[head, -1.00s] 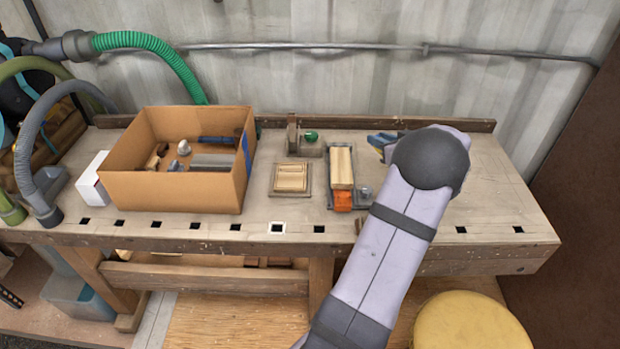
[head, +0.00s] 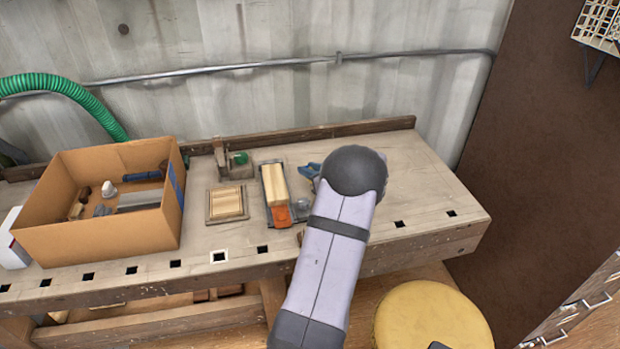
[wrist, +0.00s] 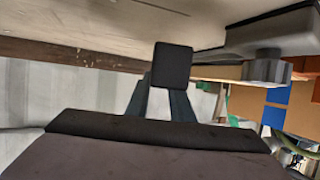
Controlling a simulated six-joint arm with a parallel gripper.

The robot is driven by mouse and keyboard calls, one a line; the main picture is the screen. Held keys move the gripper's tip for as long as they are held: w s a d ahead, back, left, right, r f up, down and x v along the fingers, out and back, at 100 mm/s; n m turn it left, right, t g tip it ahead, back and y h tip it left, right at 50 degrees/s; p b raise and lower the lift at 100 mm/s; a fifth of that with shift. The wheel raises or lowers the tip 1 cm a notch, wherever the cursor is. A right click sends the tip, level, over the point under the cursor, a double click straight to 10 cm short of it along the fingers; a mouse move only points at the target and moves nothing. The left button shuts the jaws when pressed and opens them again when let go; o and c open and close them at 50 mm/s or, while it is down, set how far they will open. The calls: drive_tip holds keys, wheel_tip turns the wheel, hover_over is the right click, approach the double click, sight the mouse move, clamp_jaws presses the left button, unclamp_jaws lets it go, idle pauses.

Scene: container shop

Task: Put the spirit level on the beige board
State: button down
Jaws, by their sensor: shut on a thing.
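My gripper (wrist: 165,88) is in the wrist view, its two dark fingers shut on a dark, square-ended thing. I take this as the end of the spirit level (wrist: 172,66); the rest of it is hidden. In the head view my arm covers the gripper and what it holds, over the right half of the bench. A small, square beige board (head: 227,203) in a darker frame lies flat on the bench, left of my arm and apart from it. Nothing tall stands on it.
A cardboard box (head: 95,240) with tools stands to the left. A pale wood block (head: 275,185) on a grey and orange tool lies between the board and my arm. A blue tool (head: 309,172) lies beside my arm. The bench's right end (head: 430,190) is clear.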

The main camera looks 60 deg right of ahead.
drive_tip(key=shift+f, duration=1.5)
drive_tip(key=shift+f, duration=0.1)
drive_tip(key=shift+f, duration=0.1)
drive_tip(key=c, duration=1.5)
unclamp_jaws()
drive_tip(key=shift+c, duration=0.2)
drive_tip(key=shift+r, duration=0.2)
drive_tip(key=shift+o, duration=0.4)
drive_tip(key=v, duration=1.2)
drive_tip(key=shift+a, duration=0.1)
